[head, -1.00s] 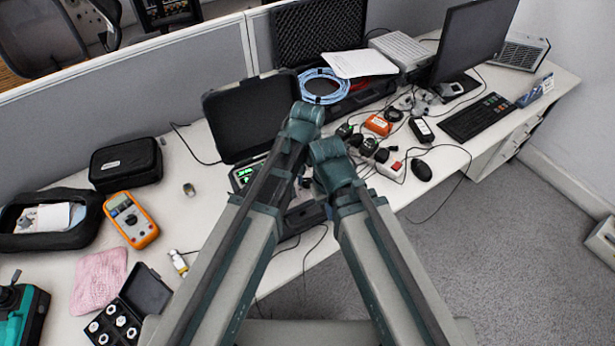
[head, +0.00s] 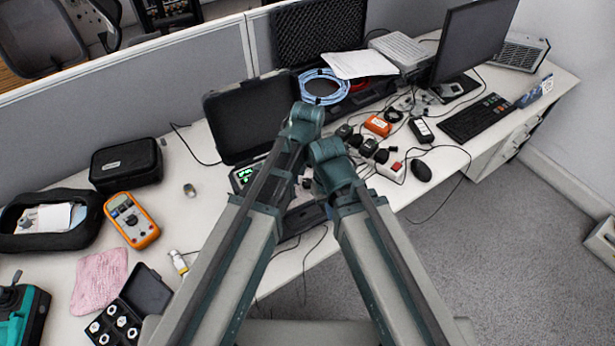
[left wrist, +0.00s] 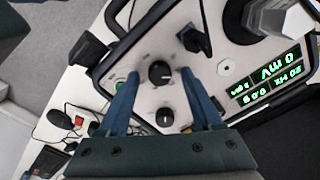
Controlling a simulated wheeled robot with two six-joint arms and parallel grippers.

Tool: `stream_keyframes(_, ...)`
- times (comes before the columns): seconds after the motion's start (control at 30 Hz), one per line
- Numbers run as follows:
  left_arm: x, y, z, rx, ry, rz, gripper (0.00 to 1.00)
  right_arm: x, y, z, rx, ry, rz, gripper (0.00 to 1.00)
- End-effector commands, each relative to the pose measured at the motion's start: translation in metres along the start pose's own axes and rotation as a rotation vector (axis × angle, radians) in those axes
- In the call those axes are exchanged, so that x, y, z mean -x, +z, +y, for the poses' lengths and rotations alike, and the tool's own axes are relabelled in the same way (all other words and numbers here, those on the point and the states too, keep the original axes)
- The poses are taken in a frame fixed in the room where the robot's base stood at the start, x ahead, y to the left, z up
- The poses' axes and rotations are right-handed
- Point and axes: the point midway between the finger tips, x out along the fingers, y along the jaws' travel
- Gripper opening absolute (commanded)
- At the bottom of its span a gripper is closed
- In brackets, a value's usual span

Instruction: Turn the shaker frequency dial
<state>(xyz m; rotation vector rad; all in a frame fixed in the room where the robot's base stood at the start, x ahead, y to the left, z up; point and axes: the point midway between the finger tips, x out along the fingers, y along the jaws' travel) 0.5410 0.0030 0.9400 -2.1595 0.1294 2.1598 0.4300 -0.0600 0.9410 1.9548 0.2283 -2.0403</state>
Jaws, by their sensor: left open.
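The shaker is an open black case with a light panel. Its raised lid (head: 240,120) and a green-lit display (head: 243,175) show in the head view, with my arms hiding much of the panel. In the left wrist view the panel carries a black knob (left wrist: 160,73), a second black knob (left wrist: 165,116) nearer the palm, and a green display (left wrist: 275,80). My left gripper (left wrist: 159,76) is open, its blue fingers on either side of the first knob. Contact cannot be told. Which knob sets frequency is unreadable. My right gripper is not visible.
An orange multimeter (head: 131,219), a pink cloth (head: 98,280) and a black box of small parts (head: 118,322) lie left. A black pouch (head: 126,164) stands behind.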

Motion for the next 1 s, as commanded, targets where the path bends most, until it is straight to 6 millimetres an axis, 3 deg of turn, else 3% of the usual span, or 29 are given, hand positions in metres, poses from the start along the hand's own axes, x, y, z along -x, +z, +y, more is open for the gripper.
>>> stream_keyframes(0.27, 0.032, 0.000, 0.000, 0.000, 0.000, 0.000, 0.67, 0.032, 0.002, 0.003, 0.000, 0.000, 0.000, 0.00)
stream_keyframes(0.8, 0.116, 0.000, 0.000, 0.000, 0.000, 0.000, 0.67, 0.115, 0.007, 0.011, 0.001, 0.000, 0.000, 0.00)
stream_keyframes(1.0, 0.134, 0.000, 0.000, 0.000, 0.000, 0.000, 0.67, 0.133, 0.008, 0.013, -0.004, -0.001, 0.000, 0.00)
